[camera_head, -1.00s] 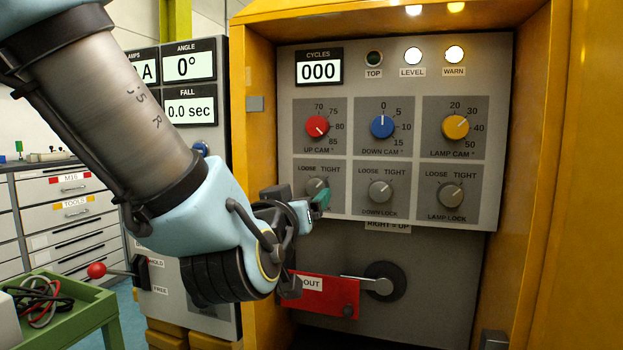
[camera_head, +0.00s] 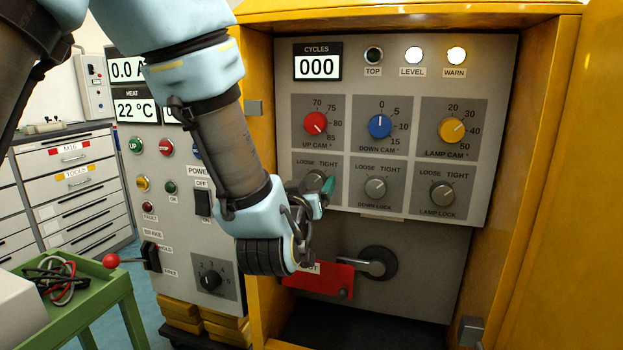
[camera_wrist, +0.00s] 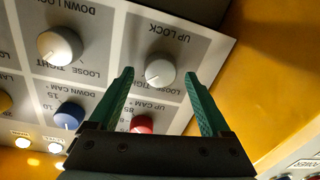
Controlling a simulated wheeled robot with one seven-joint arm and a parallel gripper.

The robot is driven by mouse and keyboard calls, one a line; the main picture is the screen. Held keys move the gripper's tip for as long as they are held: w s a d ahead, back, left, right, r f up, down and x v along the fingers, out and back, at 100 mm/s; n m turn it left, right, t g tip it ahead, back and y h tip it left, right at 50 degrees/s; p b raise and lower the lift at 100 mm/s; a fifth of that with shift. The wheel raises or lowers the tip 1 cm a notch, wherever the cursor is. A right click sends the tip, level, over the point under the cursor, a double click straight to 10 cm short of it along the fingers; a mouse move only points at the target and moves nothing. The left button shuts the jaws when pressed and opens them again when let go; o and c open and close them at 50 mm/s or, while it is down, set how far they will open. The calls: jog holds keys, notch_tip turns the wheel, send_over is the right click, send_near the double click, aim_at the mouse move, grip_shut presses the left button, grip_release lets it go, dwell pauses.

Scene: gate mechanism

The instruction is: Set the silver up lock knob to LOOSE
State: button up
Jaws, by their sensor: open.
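The silver up lock knob (camera_head: 314,181) is at the lower left of the cabinet's control panel, partly hidden by my gripper in the head view. In the wrist view, which is upside down, the knob (camera_wrist: 160,70) lies between the two teal fingertips, with a gap on each side. Its pointer mark is towards the TIGHT side. My gripper (camera_wrist: 158,76) is open around the knob. In the head view my gripper (camera_head: 325,190) is at the panel's lower left. Whether the tips reach past the knob's face is hard to tell.
The down lock knob (camera_head: 376,188) and lamp lock knob (camera_head: 442,194) are to the right. The red up cam knob (camera_head: 316,123) is directly above. A red plate (camera_head: 325,281) and dark round handle (camera_head: 378,263) are below. The yellow cabinet frame (camera_head: 262,180) is close on the left.

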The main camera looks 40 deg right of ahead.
jog(key=shift+w+d, duration=0.15)
grip_shut()
dwell(0.7)
